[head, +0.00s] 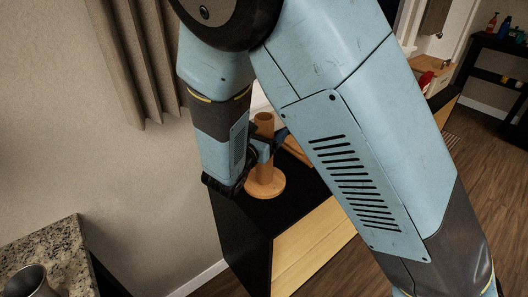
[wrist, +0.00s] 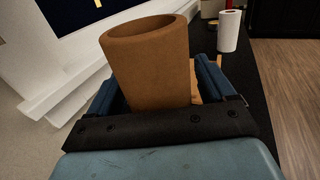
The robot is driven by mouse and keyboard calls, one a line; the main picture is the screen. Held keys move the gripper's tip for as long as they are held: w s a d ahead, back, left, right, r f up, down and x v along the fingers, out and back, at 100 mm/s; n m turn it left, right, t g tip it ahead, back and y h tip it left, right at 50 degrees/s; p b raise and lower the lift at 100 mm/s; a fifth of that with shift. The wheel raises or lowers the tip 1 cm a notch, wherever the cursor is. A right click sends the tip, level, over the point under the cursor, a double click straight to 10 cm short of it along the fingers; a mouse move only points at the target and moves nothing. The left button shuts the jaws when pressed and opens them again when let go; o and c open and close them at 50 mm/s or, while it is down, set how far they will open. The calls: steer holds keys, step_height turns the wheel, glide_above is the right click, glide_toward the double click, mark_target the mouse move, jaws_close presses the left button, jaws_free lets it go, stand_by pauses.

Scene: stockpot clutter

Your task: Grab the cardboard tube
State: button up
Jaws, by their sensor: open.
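The brown cardboard tube (head: 264,124) stands upright on a round wooden base (head: 265,188) on the black counter top. In the wrist view the tube (wrist: 150,62) is large and close, with its open top rim toward the camera. My gripper (head: 266,148) is open, with one blue finger on each side of the tube. In the wrist view my gripper (wrist: 160,88) has the tube between its fingers; contact with it cannot be made out. The tube's lower part is hidden by the gripper body in the wrist view.
The black counter (head: 245,212) has a wooden front and a wall at its left. In the wrist view a white paper roll (wrist: 229,31) stands farther along it. A granite counter (head: 55,255) with a metal cup (head: 30,283) is at lower left. Wooden floor is open at right.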

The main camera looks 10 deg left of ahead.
steer(key=c, duration=1.3)
steer(key=shift+r, duration=0.1)
